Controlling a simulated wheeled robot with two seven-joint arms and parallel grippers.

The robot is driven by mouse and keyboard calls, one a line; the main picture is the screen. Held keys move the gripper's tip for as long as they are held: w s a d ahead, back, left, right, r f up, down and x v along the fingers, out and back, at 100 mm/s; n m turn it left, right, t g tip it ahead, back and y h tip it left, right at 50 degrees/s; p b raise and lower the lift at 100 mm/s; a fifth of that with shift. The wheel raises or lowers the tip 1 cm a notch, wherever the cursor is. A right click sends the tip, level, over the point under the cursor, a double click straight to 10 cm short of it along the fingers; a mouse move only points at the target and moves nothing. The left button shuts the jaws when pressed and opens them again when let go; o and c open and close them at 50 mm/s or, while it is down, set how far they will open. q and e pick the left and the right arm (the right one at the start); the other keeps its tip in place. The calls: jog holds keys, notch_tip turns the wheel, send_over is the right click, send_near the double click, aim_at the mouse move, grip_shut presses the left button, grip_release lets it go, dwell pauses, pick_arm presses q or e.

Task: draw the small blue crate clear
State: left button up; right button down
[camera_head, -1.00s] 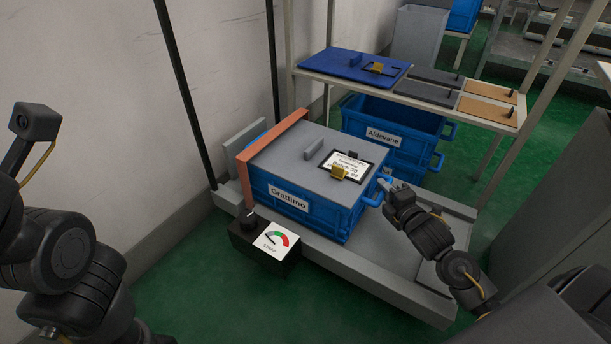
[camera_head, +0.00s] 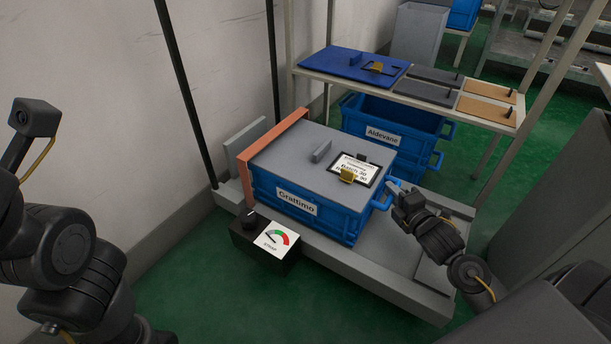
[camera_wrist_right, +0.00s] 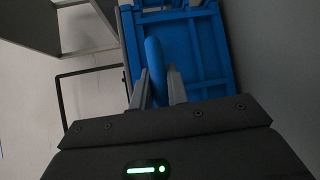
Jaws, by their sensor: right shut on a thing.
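The small blue crate (camera_head: 335,226), labelled Grattimo, sits on a low grey platform (camera_head: 385,276) under a flat grey lid (camera_head: 290,152). A display card and a yellow clip lie on the lid. My right gripper (camera_head: 394,185) is at the crate's right end, shut on its blue handle. In the right wrist view the two fingers (camera_wrist_right: 158,82) close around the handle (camera_wrist_right: 154,58), with the crate's ribbed blue wall (camera_wrist_right: 200,60) beyond. My left arm is at the left edge; its fingers are out of view.
An orange-red frame (camera_head: 243,178) stands at the crate's left end. A black gauge box (camera_head: 262,243) stands in front. Behind is a rack shelf (camera_head: 480,117) with a blue lid (camera_head: 345,62) and panels, over another blue crate (camera_head: 420,147) labelled Aldevane. Platform room is free to the right.

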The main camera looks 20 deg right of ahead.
jog(key=shift+s+d+p, duration=0.4)
jog(key=shift+s+d, duration=0.25)
jog(key=shift+s, duration=0.25)
jog(key=shift+s+d+p, duration=0.4)
jog(key=shift+s+d, duration=0.25)
jog(key=shift+s, duration=0.25)
jog(key=shift+s+d, duration=0.1)
jog(key=shift+s+d+p, duration=0.5)
jog(key=shift+s+d, duration=0.2)
jog(key=shift+s, duration=0.3)
jog(key=shift+s+d+p, duration=0.5)
jog(key=shift+s+d, duration=0.15)
jog(key=shift+s, duration=0.35)
jog(key=shift+s, duration=0.1)
jog(key=shift+s+d+p, duration=0.5)
jog(key=shift+s+d, duration=0.05)
jog(key=shift+s, duration=0.15)
jog(key=c, duration=1.3)
grip_release()
